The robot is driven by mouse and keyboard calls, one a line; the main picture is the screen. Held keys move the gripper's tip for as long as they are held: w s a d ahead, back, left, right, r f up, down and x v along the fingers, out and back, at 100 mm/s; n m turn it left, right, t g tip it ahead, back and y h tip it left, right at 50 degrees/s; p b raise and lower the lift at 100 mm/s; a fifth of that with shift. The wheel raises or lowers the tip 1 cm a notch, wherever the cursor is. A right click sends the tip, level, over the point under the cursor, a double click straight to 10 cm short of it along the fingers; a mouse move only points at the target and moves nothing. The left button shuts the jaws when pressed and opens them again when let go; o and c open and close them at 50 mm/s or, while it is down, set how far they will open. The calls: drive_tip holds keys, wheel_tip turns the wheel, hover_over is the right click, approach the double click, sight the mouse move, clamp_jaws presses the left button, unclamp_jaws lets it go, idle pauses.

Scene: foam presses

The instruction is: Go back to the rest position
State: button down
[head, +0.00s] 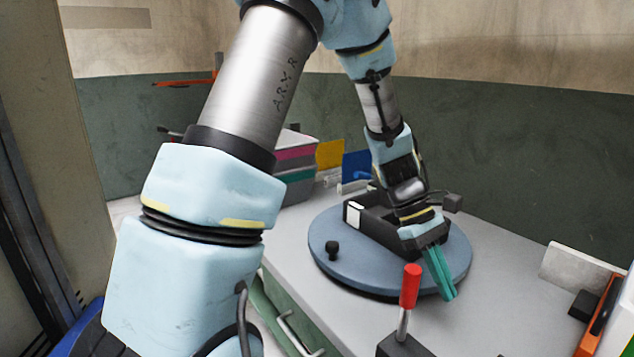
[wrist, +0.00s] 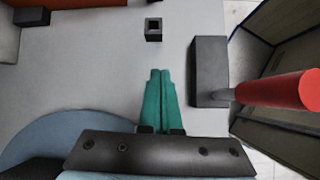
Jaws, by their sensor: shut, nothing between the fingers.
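My gripper (head: 440,273) has teal fingers pressed together with nothing between them. In the head view it points down over the front right edge of a round blue-grey turntable (head: 325,258). In the wrist view the shut fingers (wrist: 160,97) are over the grey tabletop, with part of the turntable (wrist: 60,135) at the lower left. A lever with a red handle (head: 410,286) stands on a dark block close in front of the gripper. The lever's red handle also shows at the right of the wrist view (wrist: 278,90), apart from the fingers.
A black holder with a white label (head: 354,213) sits on the turntable, partly behind my gripper. Stacked bins (head: 296,172) stand at the back left. An orange and black item (head: 600,315) lies at the right. A small square black socket (wrist: 153,29) stands ahead of the fingers.

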drive_tip(key=w+a+r+m+t+y, duration=0.1)
drive_tip(key=w+a+m+t, duration=0.1)
drive_tip(key=a, duration=0.8)
drive_tip(key=w+a+r+m+t+y, duration=0.1)
drive_tip(key=w+a+m+t, duration=0.1)
drive_tip(key=a, duration=0.9)
drive_tip(key=w+a+r+m+t+y, duration=0.1)
drive_tip(key=w+a+m+t+y, duration=0.1)
drive_tip(key=a, duration=0.9)
drive_tip(key=shift+w+r+m+t, duration=0.15)
drive_tip(key=shift+w+m+t, duration=0.15)
drive_tip(key=shift+t, duration=0.4)
